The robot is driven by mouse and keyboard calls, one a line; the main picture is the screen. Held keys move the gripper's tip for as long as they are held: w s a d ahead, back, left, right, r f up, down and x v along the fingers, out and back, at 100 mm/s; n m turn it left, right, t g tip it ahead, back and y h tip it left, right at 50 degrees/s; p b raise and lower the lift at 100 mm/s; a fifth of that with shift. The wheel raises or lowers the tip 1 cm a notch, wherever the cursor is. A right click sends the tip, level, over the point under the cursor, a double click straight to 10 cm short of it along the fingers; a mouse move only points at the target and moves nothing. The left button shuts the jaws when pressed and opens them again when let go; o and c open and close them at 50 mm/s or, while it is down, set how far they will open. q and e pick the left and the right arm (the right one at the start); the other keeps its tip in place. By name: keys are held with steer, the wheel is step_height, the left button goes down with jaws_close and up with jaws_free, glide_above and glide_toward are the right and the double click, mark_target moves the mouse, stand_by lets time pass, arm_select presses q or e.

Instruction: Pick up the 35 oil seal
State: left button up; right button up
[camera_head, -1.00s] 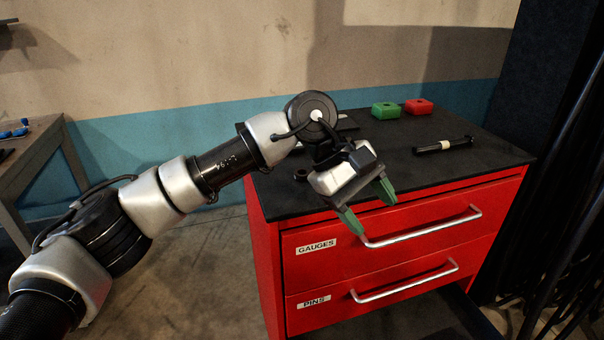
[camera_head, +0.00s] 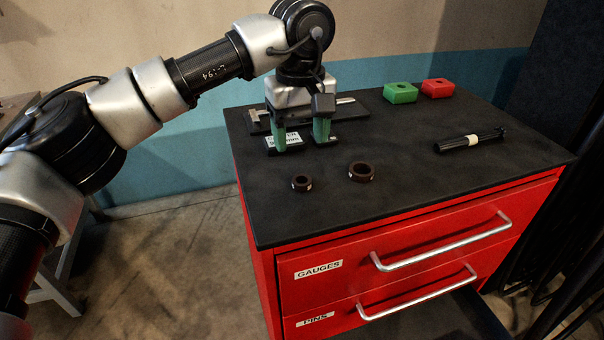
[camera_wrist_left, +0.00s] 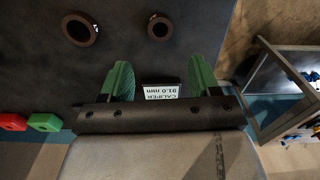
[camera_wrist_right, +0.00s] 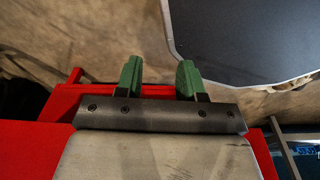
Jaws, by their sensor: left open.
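Two dark brown oil seals lie flat on the black top of the red cabinet. The smaller seal (camera_head: 302,183) is on the left and the larger seal (camera_head: 361,172) is on its right. Both show in the left wrist view, the larger one (camera_wrist_left: 79,29) at left and the smaller one (camera_wrist_left: 159,27) above the fingers. I see no readable size on either. My left gripper (camera_head: 301,140) is open and empty, pointing down behind the seals, near the caliper label. My right gripper (camera_wrist_right: 159,80) appears only in its wrist view, open and empty.
A caliper (camera_head: 345,101) lies on a dark tray behind my left gripper, with a white label (camera_wrist_left: 160,92). A green block (camera_head: 400,93) and a red block (camera_head: 438,88) stand at the back. A black rod (camera_head: 468,141) lies at right. The front of the top is clear.

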mark_target(301, 174)
arm_select(q)
steer(key=shift+s+f, duration=0.2)
steer(key=shift+f, duration=0.35)
steer(key=shift+s+f, duration=0.15)
steer(key=shift+f, duration=0.6)
step_height(301, 174, down, 4)
steer(key=shift+f+p, duration=0.2)
steer(key=shift+p, duration=0.8)
steer(key=shift+f, duration=0.5)
steer(key=c, duration=1)
arm_select(e)
steer(key=shift+s+d+r, duration=0.15)
steer(key=shift+s+r, duration=0.7)
steer(key=shift+r, duration=0.2)
